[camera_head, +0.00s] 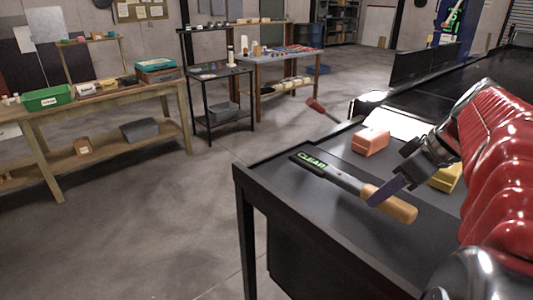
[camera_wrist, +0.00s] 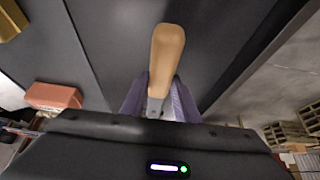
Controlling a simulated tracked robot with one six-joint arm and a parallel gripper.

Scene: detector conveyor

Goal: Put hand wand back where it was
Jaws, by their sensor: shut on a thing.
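The hand wand (camera_head: 345,182) has a black paddle head with a green "CLEAR" display, a grey shaft and a tan handle. My gripper (camera_head: 382,192) is shut on the wand where the shaft meets the handle, with a purple finger showing beside it. The wand is over the dark table (camera_head: 300,205), its head pointing to the far left; I cannot tell if it touches the surface. In the wrist view the tan handle (camera_wrist: 166,55) sticks out between the two purple fingers of my gripper (camera_wrist: 158,102). The wand's head is hidden there.
An orange block (camera_head: 370,142) and a yellow block (camera_head: 445,178) lie on the table. A dark conveyor (camera_head: 440,90) is behind. Wooden benches (camera_head: 110,98) stand left, across open floor.

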